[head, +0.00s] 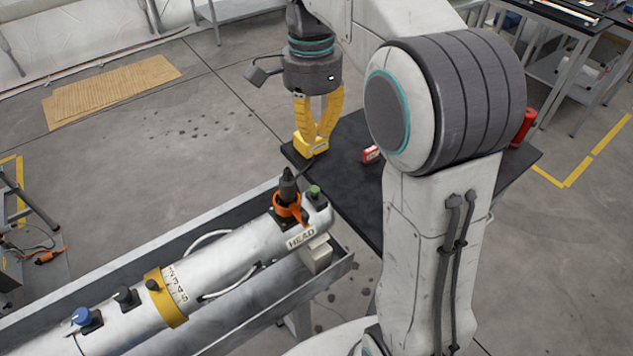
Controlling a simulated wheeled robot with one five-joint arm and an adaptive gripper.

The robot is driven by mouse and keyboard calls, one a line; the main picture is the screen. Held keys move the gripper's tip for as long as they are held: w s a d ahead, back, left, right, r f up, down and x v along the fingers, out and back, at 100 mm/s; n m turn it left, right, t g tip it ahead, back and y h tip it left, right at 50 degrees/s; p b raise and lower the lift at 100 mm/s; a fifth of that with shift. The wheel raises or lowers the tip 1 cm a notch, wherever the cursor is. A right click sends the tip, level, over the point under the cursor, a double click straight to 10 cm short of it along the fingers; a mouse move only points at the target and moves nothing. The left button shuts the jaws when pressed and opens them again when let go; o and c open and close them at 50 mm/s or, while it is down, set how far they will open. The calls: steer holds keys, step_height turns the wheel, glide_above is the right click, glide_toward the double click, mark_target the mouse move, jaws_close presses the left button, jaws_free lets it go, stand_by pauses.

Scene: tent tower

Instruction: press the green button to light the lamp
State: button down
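A green button (314,191) sits on top of the right end of a white cylinder (235,262), beside the printed word HEAD. Next to it, a black plug (288,186) stands upright in an orange collar (289,205). My gripper (312,142) points down with yellow fingers, above and behind the button in the picture and apart from it. The fingers converge at a yellow block-like shape; I cannot tell whether it is their tips or a separate thing. No lamp can be made out for certain.
The cylinder lies in a grey metal trough (115,258). It also bears a yellow ring (166,298), a blue knob (82,316) and a black knob (124,297). A dark table (352,185) holds a small red item (371,154). My arm hides part of the table.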

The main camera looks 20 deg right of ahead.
steer(key=p, duration=0.5)
glide_above(317, 191)
step_height(317, 191, down, 9)
steer(key=shift+w+r, duration=0.1)
step_height(317, 191, down, 2)
steer(key=shift+p, duration=1.1)
steer(key=shift+f, duration=1.25)
